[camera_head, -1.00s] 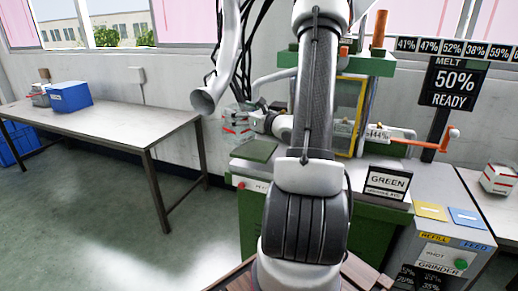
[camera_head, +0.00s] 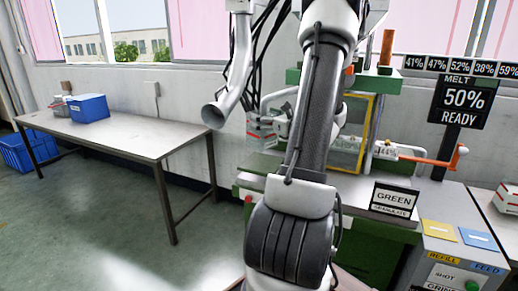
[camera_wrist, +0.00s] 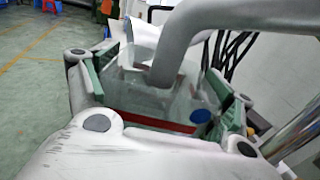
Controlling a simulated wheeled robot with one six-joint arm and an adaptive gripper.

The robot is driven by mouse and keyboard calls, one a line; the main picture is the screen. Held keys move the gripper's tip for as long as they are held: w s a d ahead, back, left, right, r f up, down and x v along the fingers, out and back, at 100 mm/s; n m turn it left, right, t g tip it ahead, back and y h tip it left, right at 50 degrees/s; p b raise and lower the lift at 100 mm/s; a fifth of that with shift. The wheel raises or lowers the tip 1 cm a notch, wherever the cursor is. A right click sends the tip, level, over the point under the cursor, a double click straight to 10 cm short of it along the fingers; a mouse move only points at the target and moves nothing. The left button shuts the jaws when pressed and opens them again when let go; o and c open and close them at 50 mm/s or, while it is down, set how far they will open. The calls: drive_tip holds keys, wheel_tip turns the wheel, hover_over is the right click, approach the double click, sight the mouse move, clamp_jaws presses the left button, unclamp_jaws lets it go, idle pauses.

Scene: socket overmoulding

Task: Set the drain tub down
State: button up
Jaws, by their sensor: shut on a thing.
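The drain tub, pale with a red stripe, shows in the head view (camera_head: 260,130) just left of my arm, partly hidden by the arm and a grey pipe. In the wrist view the tub (camera_wrist: 150,100) sits between the green pads of my gripper (camera_wrist: 163,88), which is shut on it. A grey pipe crosses in front of part of the tub there. A small blue round thing shows beside the right pad. In the head view my gripper is mostly hidden behind my arm. What lies directly under the tub is hidden.
A blue crate (camera_head: 22,152) is on the floor. The green machine (camera_head: 375,255) is at right. A white-and-red box (camera_head: 507,198) stands far right.

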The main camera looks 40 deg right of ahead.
sight(264, 136)
wheel_tip(264, 136, down, 7)
drive_tip(key=shift+r, duration=0.1)
idle(0.4)
drive_tip(key=o, duration=1.3)
drive_tip(key=shift+c, duration=0.2)
